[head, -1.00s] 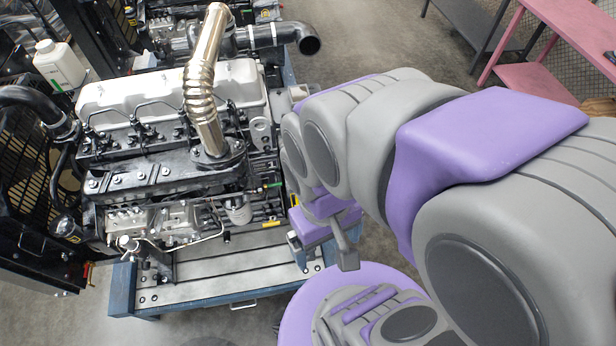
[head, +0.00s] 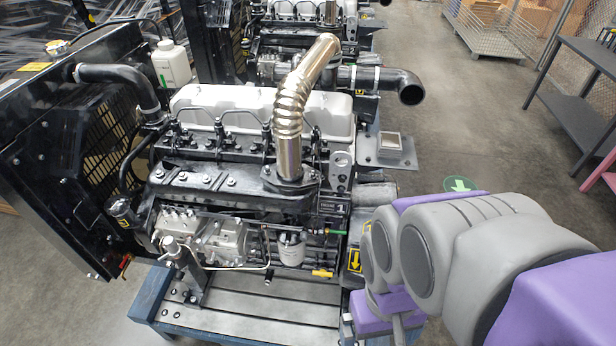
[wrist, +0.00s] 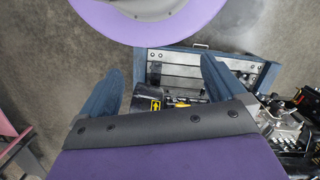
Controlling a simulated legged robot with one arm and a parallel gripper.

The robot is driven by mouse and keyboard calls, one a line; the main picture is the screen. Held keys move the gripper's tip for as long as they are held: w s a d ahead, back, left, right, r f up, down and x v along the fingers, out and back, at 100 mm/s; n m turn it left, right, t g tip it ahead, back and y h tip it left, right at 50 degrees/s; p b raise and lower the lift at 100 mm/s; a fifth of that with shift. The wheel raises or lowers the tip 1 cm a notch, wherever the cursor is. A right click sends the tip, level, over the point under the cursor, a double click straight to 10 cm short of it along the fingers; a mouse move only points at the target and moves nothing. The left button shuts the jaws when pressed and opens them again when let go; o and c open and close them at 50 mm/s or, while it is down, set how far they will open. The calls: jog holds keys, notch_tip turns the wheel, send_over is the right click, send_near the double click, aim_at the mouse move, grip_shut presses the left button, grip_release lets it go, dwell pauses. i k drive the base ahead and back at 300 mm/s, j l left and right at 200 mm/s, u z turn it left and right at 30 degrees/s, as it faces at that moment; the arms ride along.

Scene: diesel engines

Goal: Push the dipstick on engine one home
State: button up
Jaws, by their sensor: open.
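Engine one (head: 250,190), marked with a "1" plate (head: 338,208), stands on a blue-framed bench (head: 245,322). A yellow handle (head: 322,273) sticks out low on its right front side and may be the dipstick; a green-tipped part (head: 336,232) is above it. I cannot tell how far either is seated. My gripper (wrist: 165,75) is open and empty in the wrist view. A small yellow piece (wrist: 180,104) shows low between the fingers, partly hidden by the gripper body.
A yellow arrow label (head: 354,260) is on the engine's right end. A black radiator frame (head: 60,170) stands at left, with a white bottle (head: 171,64) behind. Another engine (head: 300,20) is at the back. Open floor (head: 450,110) lies right, before a dark table (head: 580,85).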

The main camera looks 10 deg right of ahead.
aim_at(322, 273)
jog(key=k+j, duration=0.15)
jog(key=k, duration=0.8)
jog(key=l+u, duration=0.05)
